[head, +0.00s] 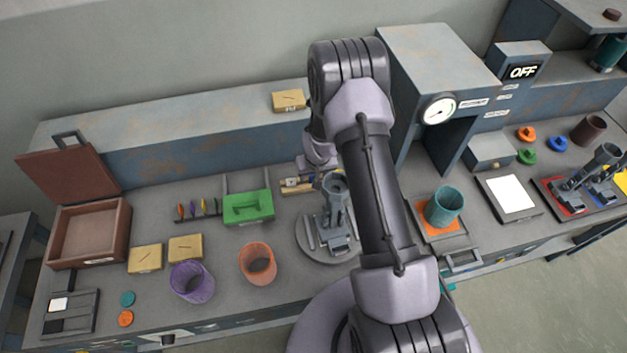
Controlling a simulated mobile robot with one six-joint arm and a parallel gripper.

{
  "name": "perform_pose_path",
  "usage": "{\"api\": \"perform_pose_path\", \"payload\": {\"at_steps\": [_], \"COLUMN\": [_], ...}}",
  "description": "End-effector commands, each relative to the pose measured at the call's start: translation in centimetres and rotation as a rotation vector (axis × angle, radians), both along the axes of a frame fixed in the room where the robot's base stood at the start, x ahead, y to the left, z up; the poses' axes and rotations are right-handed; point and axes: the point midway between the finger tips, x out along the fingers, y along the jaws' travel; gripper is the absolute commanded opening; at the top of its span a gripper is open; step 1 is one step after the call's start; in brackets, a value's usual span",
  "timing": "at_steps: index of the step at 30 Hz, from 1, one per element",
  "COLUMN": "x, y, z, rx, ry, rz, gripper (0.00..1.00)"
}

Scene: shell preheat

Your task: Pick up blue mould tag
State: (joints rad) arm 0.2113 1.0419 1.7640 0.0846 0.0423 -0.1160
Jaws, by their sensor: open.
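My gripper (309,172) points down over the bench's middle at the back, its jaws open, partly hidden by my own arm. Just below it is a small low holder (298,186) with tan and pale pieces. These are too small and covered for me to tell whether a blue mould tag is among them. Several small coloured tags stand upright in a dark rack (197,209) left of the green box. A small round blue piece (557,143) lies at the right, far from my gripper. I cannot tell which thing is the blue mould tag.
A grey stand (335,212) on a round base rises close in front of my gripper. A green box (248,207) is to its left. Orange (258,263) and purple (191,281) cups stand at front left. A gauge cabinet (440,70) is at the right.

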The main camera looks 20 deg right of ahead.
Motion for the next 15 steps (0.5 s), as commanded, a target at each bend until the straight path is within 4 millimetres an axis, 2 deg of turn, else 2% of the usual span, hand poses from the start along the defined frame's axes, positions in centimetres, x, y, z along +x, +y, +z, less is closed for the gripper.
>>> {"api": "perform_pose_path", "payload": {"at_steps": [3, 9, 15], "x": [0.33, 0.37, 0.36], "y": [-0.08, -0.09, -0.08], "z": [-1.13, -1.06, -1.04], "rx": [0.0, 0.0, 0.0], "ry": [0.0, -0.001, -0.001], "rz": [0.0, 0.0, 0.0], "gripper": [0.56, 0.54, 0.15]}}
